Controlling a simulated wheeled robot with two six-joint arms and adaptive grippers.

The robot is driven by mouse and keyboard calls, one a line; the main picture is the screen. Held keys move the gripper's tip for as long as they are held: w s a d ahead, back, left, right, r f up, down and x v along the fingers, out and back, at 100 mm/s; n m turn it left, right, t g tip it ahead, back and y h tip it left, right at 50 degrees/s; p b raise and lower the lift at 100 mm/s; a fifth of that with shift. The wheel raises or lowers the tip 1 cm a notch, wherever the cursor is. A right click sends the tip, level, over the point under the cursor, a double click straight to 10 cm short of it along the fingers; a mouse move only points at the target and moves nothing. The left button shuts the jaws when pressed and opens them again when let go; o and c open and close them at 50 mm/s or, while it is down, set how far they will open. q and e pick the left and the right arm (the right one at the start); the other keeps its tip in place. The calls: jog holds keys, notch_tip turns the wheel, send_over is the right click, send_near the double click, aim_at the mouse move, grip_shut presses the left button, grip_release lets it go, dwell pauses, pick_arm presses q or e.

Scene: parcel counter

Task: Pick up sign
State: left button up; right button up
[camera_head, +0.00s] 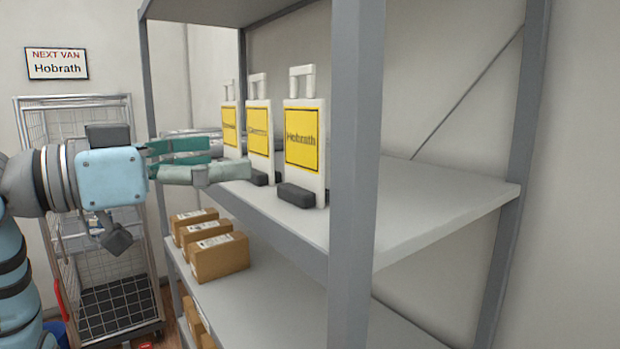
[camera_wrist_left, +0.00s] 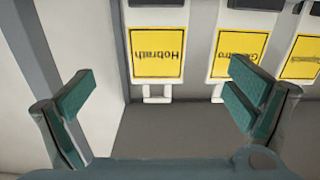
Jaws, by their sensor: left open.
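Three white signs with yellow panels and loop handles stand upright in a row on the upper shelf. The nearest, the Hobrath sign (camera_head: 302,140), has a dark foot; the middle sign (camera_head: 259,130) and the far sign (camera_head: 229,128) have lettering too small to read surely. My left gripper (camera_head: 222,158) is open and empty, left of the row at about panel height. In the left wrist view the signs appear upside down; the Hobrath sign (camera_wrist_left: 157,52) shows between the spread fingers (camera_wrist_left: 160,100), the middle sign (camera_wrist_left: 238,48) behind the right finger. My right gripper is out of view.
A grey upright post (camera_head: 353,180) stands close right of the Hobrath sign. The upper shelf (camera_head: 435,205) is bare to its right. Cardboard boxes (camera_head: 219,258) sit on the lower shelf. A wire cage trolley (camera_head: 115,300) stands left, below a wall notice (camera_head: 57,64) reading "NEXT VAN Hobrath".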

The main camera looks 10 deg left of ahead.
aim_at(301, 143)
pick_arm(q)
jog(key=w+d, duration=0.1)
jog(key=w+d+p, duration=0.1)
jog(key=d, duration=0.1)
jog(key=w+d+r+p, duration=0.1)
jog(key=d, duration=0.1)
jog(key=shift+w+d+r, duration=0.1)
jog(key=shift+w+d, duration=0.1)
jog(key=shift+w, duration=0.1)
jog(key=w, duration=0.1)
jog(key=w+d+p, duration=0.1)
jog(key=w, duration=0.1)
jog(key=w+d, duration=0.1)
jog(key=w, duration=0.1)
jog(key=shift+w+d, duration=0.15)
jog(key=shift+w, duration=0.1)
jog(key=shift+d, duration=0.1)
jog(key=shift+s, duration=0.25)
jog(key=shift+c, duration=1)
jog(key=c, duration=1.6)
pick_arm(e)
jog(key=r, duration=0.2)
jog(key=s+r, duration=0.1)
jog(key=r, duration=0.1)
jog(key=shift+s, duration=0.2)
